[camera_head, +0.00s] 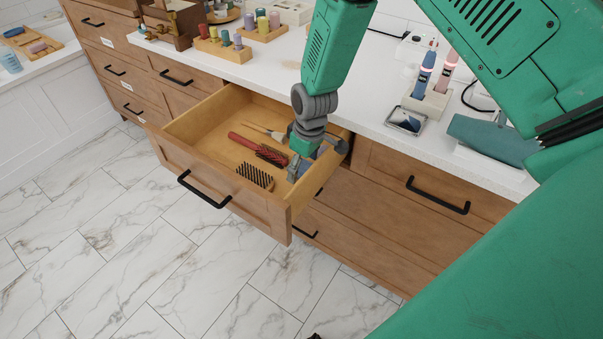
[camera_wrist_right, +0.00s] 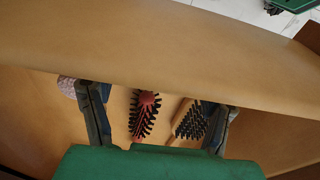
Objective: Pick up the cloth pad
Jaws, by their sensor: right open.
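I cannot clearly make out a cloth pad. A small pinkish-grey textured piece (camera_wrist_right: 68,87) shows in the right wrist view, partly hidden behind a finger; I cannot tell if it is the pad. My right gripper (camera_head: 302,167) is open, low over the right end of the open wooden drawer (camera_head: 198,128). In the wrist view its fingers (camera_wrist_right: 157,112) are apart, with a red round brush (camera_wrist_right: 146,108) and a paddle brush (camera_wrist_right: 190,121) showing between them, not gripped. My left gripper is not in view.
The drawer's front panel and side walls stand close around my right gripper. A thin pale-handled tool (camera_head: 267,132) also lies inside. The white counter (camera_head: 372,88) above holds a stand with two electric toothbrushes (camera_head: 430,85) and wooden blocks with coloured bottles (camera_head: 222,46).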

